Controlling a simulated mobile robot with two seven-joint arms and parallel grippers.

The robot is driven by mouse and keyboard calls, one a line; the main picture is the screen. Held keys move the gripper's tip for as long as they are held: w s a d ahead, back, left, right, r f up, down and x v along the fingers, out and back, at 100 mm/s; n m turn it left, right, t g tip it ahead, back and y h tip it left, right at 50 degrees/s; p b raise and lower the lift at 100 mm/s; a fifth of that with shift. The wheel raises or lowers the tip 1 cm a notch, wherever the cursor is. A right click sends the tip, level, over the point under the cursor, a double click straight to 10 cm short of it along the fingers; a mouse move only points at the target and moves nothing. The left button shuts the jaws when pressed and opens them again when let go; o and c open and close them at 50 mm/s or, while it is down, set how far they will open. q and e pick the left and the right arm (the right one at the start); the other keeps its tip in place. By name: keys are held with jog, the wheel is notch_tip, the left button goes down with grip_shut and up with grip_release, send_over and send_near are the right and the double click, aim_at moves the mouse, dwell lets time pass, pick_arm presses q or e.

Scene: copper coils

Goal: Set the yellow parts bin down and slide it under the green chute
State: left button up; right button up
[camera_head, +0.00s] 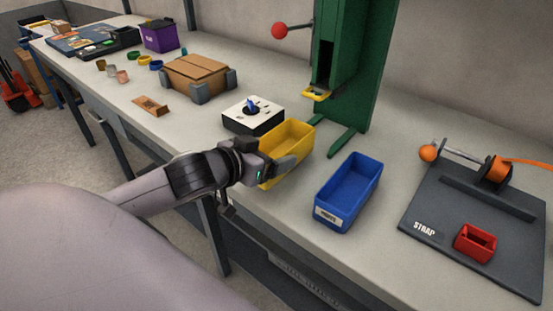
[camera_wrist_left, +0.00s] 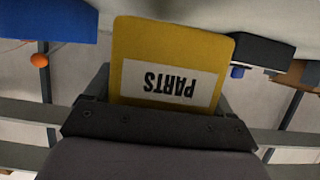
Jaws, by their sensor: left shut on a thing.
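The yellow parts bin (camera_head: 291,139) is at the bench's front edge, in front of the green chute (camera_head: 358,75) and a little to its left. My left gripper (camera_head: 272,168) is shut on the bin's near end. In the left wrist view the bin's label face (camera_wrist_left: 172,52) reads PARTS upside down, with a gripper finger at each side. The bin looks upright and empty where I see inside. I cannot tell whether its base touches the bench. The chute's yellow lip (camera_head: 317,94) is above and behind the bin. My right gripper is not in view.
A blue bin (camera_head: 349,190) stands close to the right of the yellow bin. A white-topped box with a blue knob (camera_head: 254,115) is close on its left. The chute's green foot (camera_head: 345,143) lies behind. A dark strap board (camera_head: 440,225) is at the right.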

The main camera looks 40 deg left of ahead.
pick_arm(q)
jog(key=shift+w+d, duration=0.1)
jog(key=shift+w, duration=1.1)
jog(key=shift+f, duration=1.75)
jog(key=shift+f, duration=0.1)
jog(key=o, duration=0.9)
jog(key=shift+p+v, duration=1.15)
jog(key=shift+v, duration=4.85)
jog(key=shift+d, duration=0.1)
